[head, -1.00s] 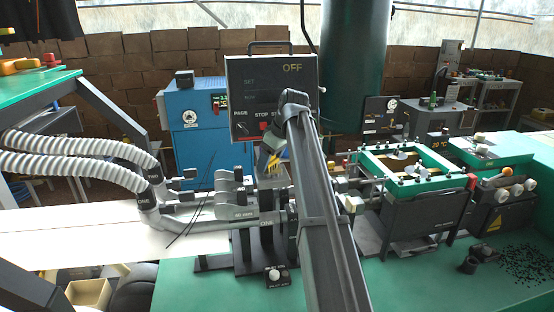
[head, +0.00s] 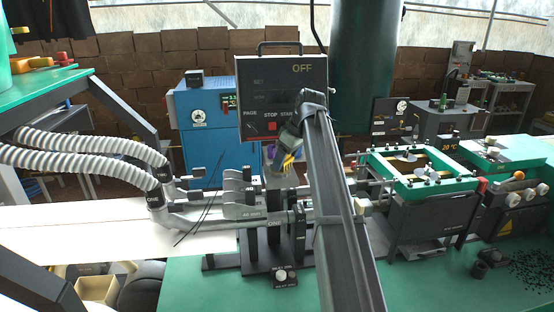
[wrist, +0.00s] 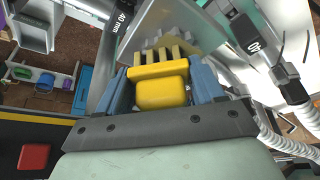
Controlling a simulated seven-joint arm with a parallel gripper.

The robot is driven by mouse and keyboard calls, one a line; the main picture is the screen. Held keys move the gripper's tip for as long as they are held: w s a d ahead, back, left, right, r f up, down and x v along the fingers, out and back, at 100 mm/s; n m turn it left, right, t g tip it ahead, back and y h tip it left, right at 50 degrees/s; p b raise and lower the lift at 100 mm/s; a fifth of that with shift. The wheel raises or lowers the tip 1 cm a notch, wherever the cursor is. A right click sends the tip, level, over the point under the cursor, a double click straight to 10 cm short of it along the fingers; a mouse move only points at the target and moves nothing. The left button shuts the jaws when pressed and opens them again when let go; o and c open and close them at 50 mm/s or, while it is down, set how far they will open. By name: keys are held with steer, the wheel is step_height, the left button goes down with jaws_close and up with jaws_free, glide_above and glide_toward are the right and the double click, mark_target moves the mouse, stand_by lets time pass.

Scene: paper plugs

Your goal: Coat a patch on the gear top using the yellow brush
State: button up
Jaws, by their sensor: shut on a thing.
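My gripper (wrist: 160,95) is shut on the yellow brush (wrist: 162,88), which sits between its blue fingers in the wrist view. The brush has a thick yellow block and several prongs pointing away from my gripper. A grey toothed part that looks like the gear (wrist: 172,44) lies just beyond the prongs. I cannot tell whether the prongs touch it. In the head view my gripper (head: 285,158) hangs beside the grey clamp stand, below the control box, with a bit of yellow showing. The gear cannot be made out there.
The grey clamp stand (head: 272,252) with pipes stands on the green table (head: 205,285). A control box (head: 281,98) reading OFF is behind my arm. A green-framed machine (head: 432,222) stands to the right. White ribbed hoses (head: 90,145) come in from the left.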

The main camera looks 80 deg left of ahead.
steer(key=shift+w, duration=0.85)
steer(key=shift+s, duration=3.55)
step_height(320, 180, up, 8)
